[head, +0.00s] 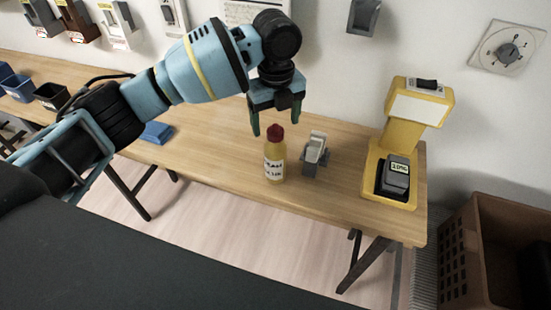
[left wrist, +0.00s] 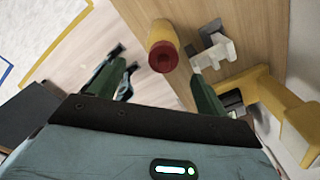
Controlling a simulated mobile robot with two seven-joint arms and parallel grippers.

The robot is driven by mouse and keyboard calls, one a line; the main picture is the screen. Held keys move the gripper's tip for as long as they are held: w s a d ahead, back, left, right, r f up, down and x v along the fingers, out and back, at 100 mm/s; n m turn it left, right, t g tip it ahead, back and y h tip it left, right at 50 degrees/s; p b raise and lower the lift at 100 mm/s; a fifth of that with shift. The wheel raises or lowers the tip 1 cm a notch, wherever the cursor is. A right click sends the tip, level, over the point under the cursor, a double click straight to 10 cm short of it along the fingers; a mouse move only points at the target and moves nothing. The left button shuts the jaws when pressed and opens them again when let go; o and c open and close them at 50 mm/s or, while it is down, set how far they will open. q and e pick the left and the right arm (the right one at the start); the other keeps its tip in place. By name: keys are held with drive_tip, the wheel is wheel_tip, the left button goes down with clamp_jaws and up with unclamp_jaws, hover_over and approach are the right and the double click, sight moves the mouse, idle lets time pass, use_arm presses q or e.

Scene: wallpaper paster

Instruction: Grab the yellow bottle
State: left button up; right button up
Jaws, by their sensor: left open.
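The yellow bottle (head: 274,163) with a red cap and a white label stands upright on the wooden table (head: 225,150), near its front edge. In the left wrist view the bottle (left wrist: 162,36) shows from above, cap toward the camera, beyond the fingertips. My left gripper (head: 277,121) is open and empty, with its fingers pointing down just above and behind the bottle cap. In the left wrist view my left gripper's fingers (left wrist: 158,82) are spread apart, with the bottle beyond the gap between them. My right gripper is not in view.
A small grey-white device (head: 314,152) stands close to the right of the bottle. A yellow machine (head: 377,160) with a grey block stands at the table's right end. A blue item (head: 157,132) lies left. A brown crate (head: 478,250) is beyond the right end.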

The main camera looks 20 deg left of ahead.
sight(275, 130)
use_arm(q)
drive_tip(key=shift+w+a+f, duration=0.1)
drive_tip(key=shift+w+f, duration=0.1)
drive_tip(key=shift+f, duration=1.45)
drive_tip(key=shift+w+a+f, duration=0.1)
drive_tip(key=shift+w+f, duration=0.1)
drive_tip(key=shift+f, duration=1.45)
drive_tip(key=shift+c, duration=0.5)
clamp_jaws()
drive_tip(key=shift+r, duration=0.2)
